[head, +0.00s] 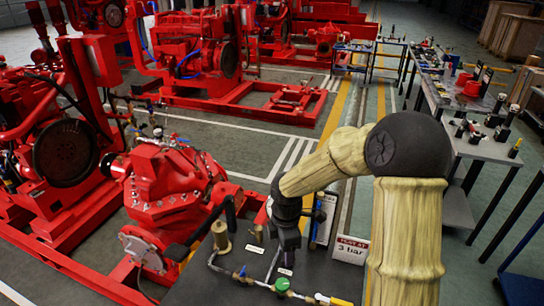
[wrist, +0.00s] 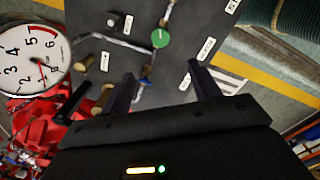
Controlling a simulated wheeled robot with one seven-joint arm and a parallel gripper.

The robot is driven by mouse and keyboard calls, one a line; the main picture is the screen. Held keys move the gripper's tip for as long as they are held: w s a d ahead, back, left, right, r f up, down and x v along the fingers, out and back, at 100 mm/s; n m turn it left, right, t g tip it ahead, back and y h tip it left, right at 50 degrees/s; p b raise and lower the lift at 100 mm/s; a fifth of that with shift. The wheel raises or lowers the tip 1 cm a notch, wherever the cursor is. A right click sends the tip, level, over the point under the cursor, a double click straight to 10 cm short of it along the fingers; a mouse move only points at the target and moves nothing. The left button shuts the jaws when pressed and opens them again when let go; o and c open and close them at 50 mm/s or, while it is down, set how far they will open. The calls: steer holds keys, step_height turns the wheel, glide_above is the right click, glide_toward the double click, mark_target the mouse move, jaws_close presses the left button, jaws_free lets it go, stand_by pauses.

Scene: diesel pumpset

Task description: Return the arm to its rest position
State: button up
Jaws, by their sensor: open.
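My arm, in a beige padded sleeve with a black elbow (head: 408,143), stretches over a dark panel (head: 228,290) and bends down toward it. My gripper (head: 288,246) points down above the panel. In the wrist view my gripper (wrist: 163,82) shows two dark fingers spread well apart, with nothing held between them. A green round valve handle (head: 282,284) sits on the panel's pipework, and it also shows in the wrist view (wrist: 160,38) beyond the fingertips. Whether the fingertips touch anything on the panel cannot be told.
A red pump (head: 165,190) stands left of the panel. A "3 bar" sign (head: 350,249) stands close to my arm. A white gauge (wrist: 32,60) shows beside my gripper. A tool-covered workbench (head: 470,140) is at right.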

steer(key=s+d+r+m+t, duration=0.1)
steer(key=s+d+m, duration=0.3)
steer(key=m, duration=0.6)
steer(key=s+d+r+m+t, duration=0.1)
steer(key=s+d+r+m, duration=0.3)
steer(key=s+m, duration=0.5)
steer(key=shift+d+r+m+t, duration=0.3)
steer(key=shift+d+m, duration=0.3)
steer(key=shift+d, duration=0.05)
